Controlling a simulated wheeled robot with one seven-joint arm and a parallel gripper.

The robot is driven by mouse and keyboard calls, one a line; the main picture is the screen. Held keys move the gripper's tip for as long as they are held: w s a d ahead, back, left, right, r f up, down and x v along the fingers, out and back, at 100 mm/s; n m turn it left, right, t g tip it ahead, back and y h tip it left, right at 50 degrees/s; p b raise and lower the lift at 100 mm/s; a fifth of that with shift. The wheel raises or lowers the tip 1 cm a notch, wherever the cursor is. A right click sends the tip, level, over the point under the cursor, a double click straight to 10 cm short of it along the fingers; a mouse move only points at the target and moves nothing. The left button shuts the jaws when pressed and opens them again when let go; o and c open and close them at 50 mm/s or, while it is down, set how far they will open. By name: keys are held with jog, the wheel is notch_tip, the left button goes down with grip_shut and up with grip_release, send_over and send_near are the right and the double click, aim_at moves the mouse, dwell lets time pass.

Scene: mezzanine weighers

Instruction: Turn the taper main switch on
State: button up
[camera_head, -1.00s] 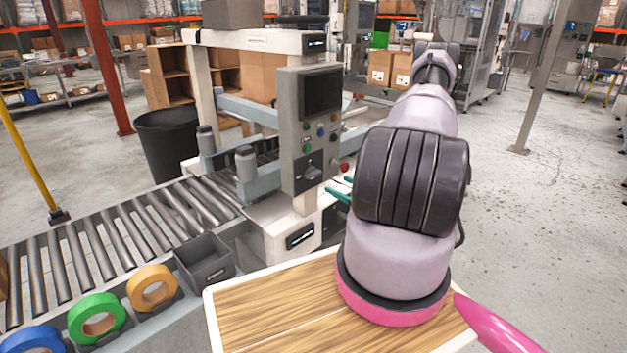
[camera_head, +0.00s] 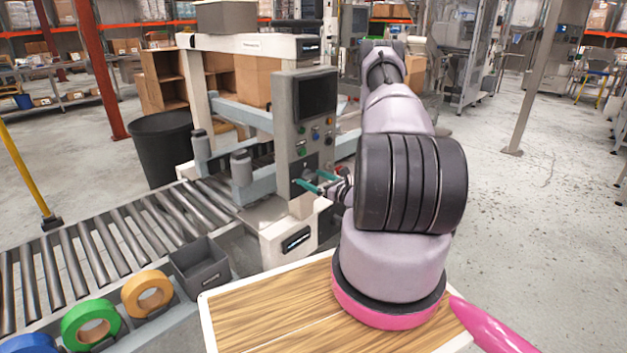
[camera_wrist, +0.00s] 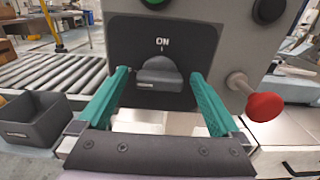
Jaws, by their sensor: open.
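The taper main switch is a dark rotary knob (camera_wrist: 158,73) on a black plate marked ON, in the wrist view. Its grip looks roughly level, pointing sideways rather than up at the ON mark. My gripper (camera_wrist: 158,80) is open, with one teal finger on each side of the knob and no clear contact. In the head view my gripper (camera_head: 316,183) is at the lower part of the grey control panel (camera_head: 292,122), where the fingers partly cover the knob.
A dark screen (camera_head: 317,95) tops the panel. A grey bin (camera_head: 201,266) and tape rolls (camera_head: 90,324) stand beside the roller conveyor (camera_head: 75,262).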

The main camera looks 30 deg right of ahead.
jog(key=c, duration=1.3)
jog(key=shift+m, duration=0.3)
jog(key=m, duration=0.3)
jog(key=shift+d+m, duration=0.1)
jog(key=shift+m, duration=0.2)
jog(key=m, duration=0.4)
jog(key=shift+m, duration=0.3)
jog(key=m, duration=0.4)
jog(key=shift+d+f, duration=0.1)
jog(key=shift+f, duration=0.05)
jog(key=m, duration=0.5)
jog(key=shift+f, duration=0.1)
